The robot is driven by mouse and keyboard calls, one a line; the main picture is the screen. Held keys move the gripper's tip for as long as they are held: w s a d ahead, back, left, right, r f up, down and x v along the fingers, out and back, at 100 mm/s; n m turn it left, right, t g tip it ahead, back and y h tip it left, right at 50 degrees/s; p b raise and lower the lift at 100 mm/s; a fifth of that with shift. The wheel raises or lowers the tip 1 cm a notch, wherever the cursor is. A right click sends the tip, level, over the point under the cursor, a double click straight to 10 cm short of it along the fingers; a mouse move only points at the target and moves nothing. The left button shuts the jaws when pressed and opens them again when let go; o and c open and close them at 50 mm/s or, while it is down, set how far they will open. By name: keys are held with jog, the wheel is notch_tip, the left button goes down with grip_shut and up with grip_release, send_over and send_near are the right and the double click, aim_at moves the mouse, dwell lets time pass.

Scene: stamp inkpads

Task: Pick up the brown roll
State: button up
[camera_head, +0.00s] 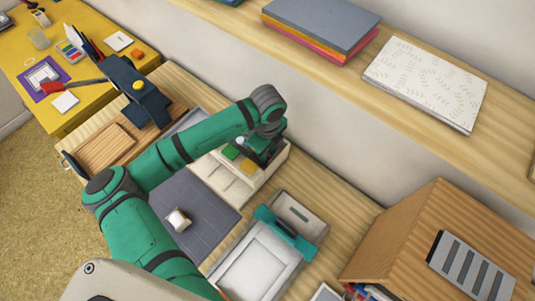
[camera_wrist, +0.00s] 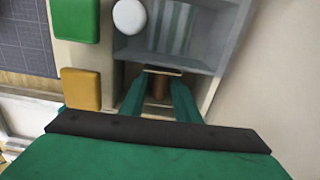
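A small brown piece (camera_wrist: 159,84), apparently the brown roll, shows between my gripper's two teal fingers in the wrist view. It is in a compartment of the pale organizer (camera_head: 233,184), and its lower part is hard to see. My gripper (camera_wrist: 158,92) reaches down into this compartment with its fingers apart, one on each side of the brown piece. I see no clear contact. In the head view my gripper (camera_head: 262,152) is over the organizer's back right part, and the brown piece is hidden there.
Green (camera_wrist: 75,18) and orange (camera_wrist: 80,88) pads and a white round thing (camera_wrist: 129,16) sit close by on the organizer. A whitish roll (camera_head: 178,220) lies on the dark mat (camera_head: 205,212). A teal-and-white device (camera_head: 262,262) stands in front, and a wall is close behind.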

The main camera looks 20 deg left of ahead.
grip_shut()
dwell(0.5)
